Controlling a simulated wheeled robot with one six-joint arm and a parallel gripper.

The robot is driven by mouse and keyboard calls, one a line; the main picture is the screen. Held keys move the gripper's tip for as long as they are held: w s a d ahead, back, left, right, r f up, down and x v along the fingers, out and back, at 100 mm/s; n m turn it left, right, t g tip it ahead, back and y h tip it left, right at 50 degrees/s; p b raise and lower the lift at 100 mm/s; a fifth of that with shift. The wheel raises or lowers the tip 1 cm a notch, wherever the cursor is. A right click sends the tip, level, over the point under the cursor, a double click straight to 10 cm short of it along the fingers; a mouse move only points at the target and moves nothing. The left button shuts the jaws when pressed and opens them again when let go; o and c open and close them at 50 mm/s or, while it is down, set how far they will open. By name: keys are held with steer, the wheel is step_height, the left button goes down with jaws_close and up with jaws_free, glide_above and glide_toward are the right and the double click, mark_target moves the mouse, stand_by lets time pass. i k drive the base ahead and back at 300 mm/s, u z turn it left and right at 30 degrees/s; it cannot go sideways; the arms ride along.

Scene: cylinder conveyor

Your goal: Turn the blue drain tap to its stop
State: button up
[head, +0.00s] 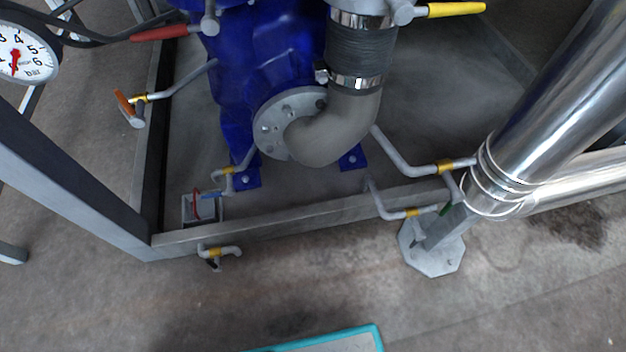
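The blue drain tap is low on the left, below the blue pump body. Its small blue handle (211,195) lies roughly level, just above a small grey open box (188,212). A short grey pipe with a yellow collar (223,171) comes down to it from the pump. A thin red piece (196,205) shows at the box, beside the handle. The tap is small in the picture, and its stop cannot be made out. My gripper is not in view.
A metal frame rail (300,214) runs in front of the tap. Other taps have red (160,32), orange (123,103), yellow (455,9), green (445,208) and black (214,264) handles. A shiny pipe (545,100) stands right. A teal-edged panel (330,344) is at the bottom.

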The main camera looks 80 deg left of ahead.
mark_target(230, 192)
steer(key=z, duration=0.05)
steer(key=k, duration=0.85)
steer(key=u, duration=0.95)
